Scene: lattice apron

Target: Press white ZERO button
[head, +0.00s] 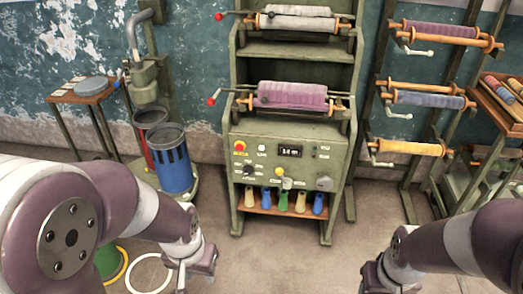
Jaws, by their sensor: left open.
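A green machine stand (285,135) stands ahead of me in the middle. Its sloped front panel carries a small white button (262,149), between a red button (240,147) and a dark display (290,151). Any label on the white button is too small to read. My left gripper (196,284) is open at the bottom, left of the stand and well apart from the panel; it appears empty. My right gripper (372,284) is at the bottom edge, right of the stand, its tips partly cut off.
A yellow knob (278,171) and a black dial (249,170) sit lower on the panel. A purple roll (292,94) lies above it. A rack with a yellow roll (408,148) stands right. Floor before the stand is clear.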

